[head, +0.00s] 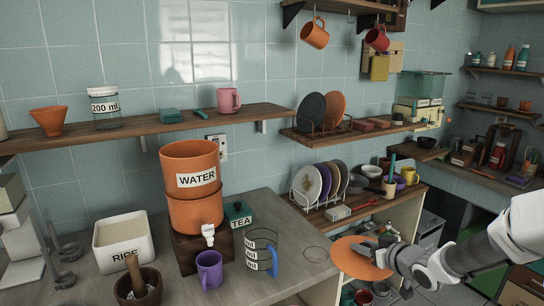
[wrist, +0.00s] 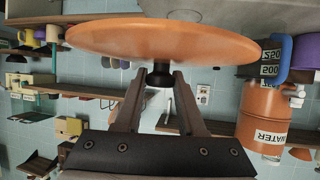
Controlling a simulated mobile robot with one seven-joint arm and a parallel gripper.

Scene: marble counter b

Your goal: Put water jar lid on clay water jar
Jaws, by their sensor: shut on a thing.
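The clay water jar (head: 190,212) is orange, labelled WATER, with a white tap, and stands upright on a dark wooden stand at the left of the counter. Its round top carries nothing. It also shows turned over in the wrist view (wrist: 263,105). The water jar lid (head: 350,262) is a flat orange disc with a dark knob; in the wrist view the lid (wrist: 160,40) fills the top. My gripper (head: 376,252) is shut on the knob and holds the lid well right of the jar. In the wrist view my gripper's fingertips (wrist: 161,78) pinch the knob.
A glass measuring jug (head: 262,250), a purple mug (head: 209,270) and a green TEA tin (head: 238,215) stand near the jar. A plate rack (head: 320,185) is behind the lid. A wall shelf (head: 150,133) runs behind and above the jar.

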